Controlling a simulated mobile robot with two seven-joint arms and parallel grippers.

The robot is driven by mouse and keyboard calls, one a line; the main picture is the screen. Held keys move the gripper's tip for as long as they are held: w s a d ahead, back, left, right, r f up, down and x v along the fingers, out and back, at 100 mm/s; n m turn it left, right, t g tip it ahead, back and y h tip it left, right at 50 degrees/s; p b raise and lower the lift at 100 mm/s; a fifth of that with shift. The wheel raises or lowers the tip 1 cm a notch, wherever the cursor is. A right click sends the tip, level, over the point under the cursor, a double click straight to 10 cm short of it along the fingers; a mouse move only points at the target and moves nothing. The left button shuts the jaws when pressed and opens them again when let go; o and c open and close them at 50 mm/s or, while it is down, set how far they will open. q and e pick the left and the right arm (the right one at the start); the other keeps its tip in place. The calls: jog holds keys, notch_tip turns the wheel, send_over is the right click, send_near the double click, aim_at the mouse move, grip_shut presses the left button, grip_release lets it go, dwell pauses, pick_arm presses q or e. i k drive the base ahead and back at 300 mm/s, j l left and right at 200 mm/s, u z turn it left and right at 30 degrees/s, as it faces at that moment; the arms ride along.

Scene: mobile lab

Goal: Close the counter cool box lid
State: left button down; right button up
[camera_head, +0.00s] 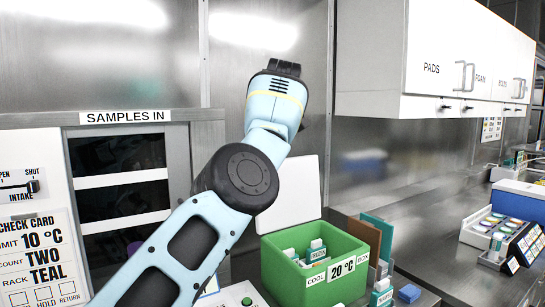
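The counter cool box is a green box (320,283) on the counter, marked "COOL BOX" and "20 °C". It is open at the top, and several white-and-teal items stand inside. Its white lid (297,195) stands raised at the back of the box, partly hidden behind my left arm. My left arm comes in from the lower left and reaches up past the lid. Its dark end, where my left gripper (284,68) sits, is high above the box and apart from the lid. Its fingers are not clearly seen. My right gripper is out of view.
Brown and green upright panels (374,237) stand right of the box, with small bottles (381,291) and a blue block (408,293) in front. A white wall cupboard (440,60) overhangs at right. The steel counter (440,245) is clear toward a sample rack (497,230).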

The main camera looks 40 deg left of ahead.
aim_at(298, 200)
jog(key=i+j, duration=0.5)
jog(key=j, duration=0.15)
jog(key=i+j, duration=0.5)
jog(key=j, duration=0.15)
